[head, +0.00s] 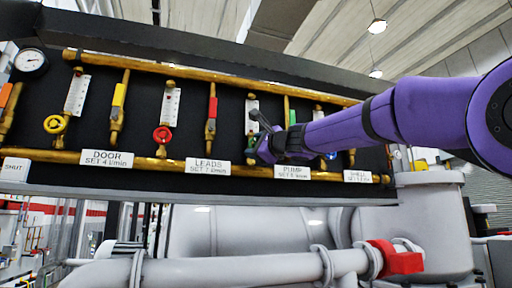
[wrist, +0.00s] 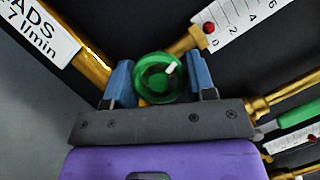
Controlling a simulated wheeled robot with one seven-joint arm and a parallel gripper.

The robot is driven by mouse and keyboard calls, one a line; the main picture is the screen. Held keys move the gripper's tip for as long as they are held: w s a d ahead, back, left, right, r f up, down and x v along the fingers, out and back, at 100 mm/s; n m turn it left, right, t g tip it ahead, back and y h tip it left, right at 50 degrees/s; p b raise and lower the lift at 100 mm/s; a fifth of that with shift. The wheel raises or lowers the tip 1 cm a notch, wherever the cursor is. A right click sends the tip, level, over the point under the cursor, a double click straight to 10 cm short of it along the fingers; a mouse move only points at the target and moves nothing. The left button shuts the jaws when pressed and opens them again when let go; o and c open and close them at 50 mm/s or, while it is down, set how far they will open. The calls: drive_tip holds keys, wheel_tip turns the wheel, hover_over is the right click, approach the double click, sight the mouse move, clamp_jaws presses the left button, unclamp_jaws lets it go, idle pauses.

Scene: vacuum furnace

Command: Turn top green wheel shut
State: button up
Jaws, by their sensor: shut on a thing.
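The green wheel (wrist: 160,77) is in the middle of the wrist view, a small round knob with a white mark towards its upper right. My gripper (wrist: 160,66) has one blue finger on each side of the wheel and is shut on it. In the head view my gripper (head: 262,146) is at the panel between the LEADS and PUMP labels, and it hides the wheel there. A white flow scale (wrist: 238,18) runs up from the wheel's pipe, with a red ball (wrist: 209,28) near its 0 mark.
A yellow wheel (head: 55,124) and a red wheel (head: 162,135) sit to the left on the panel. Brass pipes and coloured lever handles stand close around, including a green handle (wrist: 299,113) right of my gripper. White vessel pipes (head: 230,268) lie below the panel.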

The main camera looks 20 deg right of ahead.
drive_tip(key=shift+f+m+t+h, duration=0.15)
drive_tip(key=shift+m+t+h, duration=0.3)
drive_tip(key=shift+m, duration=1.25)
drive_tip(key=shift+m+t, duration=0.25)
drive_tip(key=shift+m, duration=0.15)
drive_tip(key=o, duration=0.9)
drive_tip(key=v, duration=1)
drive_tip(key=shift+s, duration=0.4)
drive_tip(key=shift+f, duration=0.1)
